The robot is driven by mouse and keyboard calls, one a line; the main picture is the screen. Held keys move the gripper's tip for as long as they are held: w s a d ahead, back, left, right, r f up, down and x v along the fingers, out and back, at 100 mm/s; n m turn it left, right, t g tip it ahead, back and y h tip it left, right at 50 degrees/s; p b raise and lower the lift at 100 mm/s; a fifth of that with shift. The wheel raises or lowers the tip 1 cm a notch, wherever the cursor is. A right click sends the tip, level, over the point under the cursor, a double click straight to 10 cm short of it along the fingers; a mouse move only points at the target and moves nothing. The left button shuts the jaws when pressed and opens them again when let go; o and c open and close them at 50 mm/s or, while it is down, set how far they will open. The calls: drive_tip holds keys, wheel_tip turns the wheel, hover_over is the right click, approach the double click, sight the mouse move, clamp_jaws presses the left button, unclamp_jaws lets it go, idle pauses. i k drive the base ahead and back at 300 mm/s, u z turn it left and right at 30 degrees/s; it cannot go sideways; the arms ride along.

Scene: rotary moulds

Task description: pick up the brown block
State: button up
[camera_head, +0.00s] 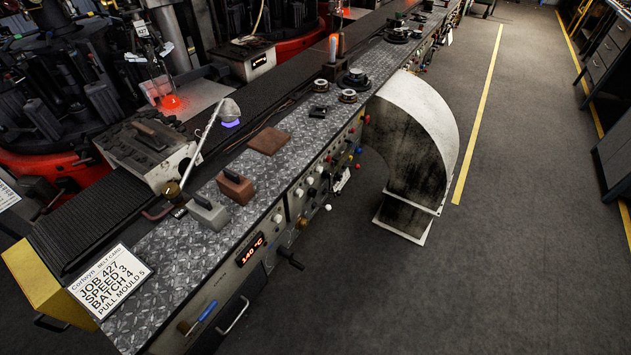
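A reddish-brown block (236,188) with a raised darker handle on top sits upright on the metal tread-plate top of the long bench (165,270). A grey block (208,214) of similar shape stands just in front of it to the left, close beside it. A flat brown square piece (269,140) lies on the same bench top, farther back and to the right. My gripper does not show in this view.
A bent lamp (228,112) with a violet glow rises left of the blocks. A black belt (95,218) runs along the bench. A sign card (110,280) lies at the near end. A large curved pale duct (415,140) stands at right; floor beyond is open.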

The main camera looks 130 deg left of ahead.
sight(239, 188)
drive_tip(key=z, duration=2.45)
drive_tip(key=k, duration=2.65)
drive_tip(key=z, duration=1.2)
